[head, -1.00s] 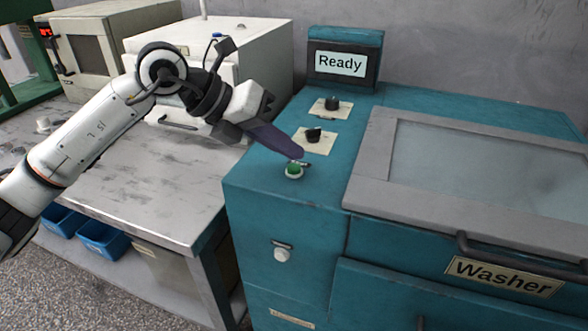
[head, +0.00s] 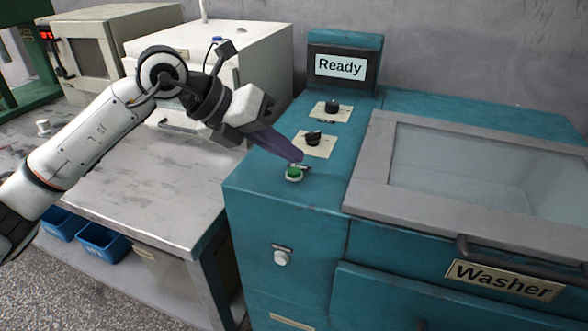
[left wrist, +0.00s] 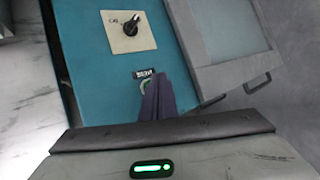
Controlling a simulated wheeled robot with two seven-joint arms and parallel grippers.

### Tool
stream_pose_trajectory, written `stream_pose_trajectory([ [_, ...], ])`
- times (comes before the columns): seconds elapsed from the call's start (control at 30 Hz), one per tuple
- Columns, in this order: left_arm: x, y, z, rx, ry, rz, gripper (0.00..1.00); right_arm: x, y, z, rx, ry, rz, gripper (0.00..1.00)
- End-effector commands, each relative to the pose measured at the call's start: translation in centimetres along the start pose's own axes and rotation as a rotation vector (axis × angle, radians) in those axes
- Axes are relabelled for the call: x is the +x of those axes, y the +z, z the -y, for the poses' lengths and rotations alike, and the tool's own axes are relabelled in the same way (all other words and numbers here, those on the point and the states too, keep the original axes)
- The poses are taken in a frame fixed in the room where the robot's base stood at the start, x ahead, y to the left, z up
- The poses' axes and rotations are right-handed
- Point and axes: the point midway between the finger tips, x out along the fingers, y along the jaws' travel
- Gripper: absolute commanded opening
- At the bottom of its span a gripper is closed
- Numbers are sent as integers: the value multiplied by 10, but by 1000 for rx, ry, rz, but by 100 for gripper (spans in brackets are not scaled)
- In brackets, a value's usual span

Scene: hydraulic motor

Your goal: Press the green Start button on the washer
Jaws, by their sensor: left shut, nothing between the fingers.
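The teal washer (head: 270,215) stands right of the middle, with a "Ready" display (head: 341,66) at its back. The green Start button (head: 293,174) sits in a pale ring on its top panel. My left gripper (head: 298,157) is shut and empty, its fingertips close above and just behind the button. I cannot tell whether they touch it. In the left wrist view the shut fingers (left wrist: 158,98) cover most of the button, and part of its pale ring (left wrist: 145,88) shows beside a small label (left wrist: 143,73). My right gripper is not in view.
Two black knobs on cream plates, a nearer one (head: 313,138) and a farther one (head: 332,105), stand behind the button. The washer's grey-framed lid (head: 365,170) is shut on the right. A worktable (head: 150,205) with white equipment (head: 265,60) is on the left.

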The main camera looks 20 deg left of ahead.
Motion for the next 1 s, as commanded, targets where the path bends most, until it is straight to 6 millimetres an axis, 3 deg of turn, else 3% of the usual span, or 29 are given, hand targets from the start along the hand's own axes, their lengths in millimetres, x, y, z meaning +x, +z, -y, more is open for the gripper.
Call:
stream_pose_trajectory([
  [1.0, 6, -5, -5, 0, 0, 0, 0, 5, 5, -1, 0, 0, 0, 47],
])
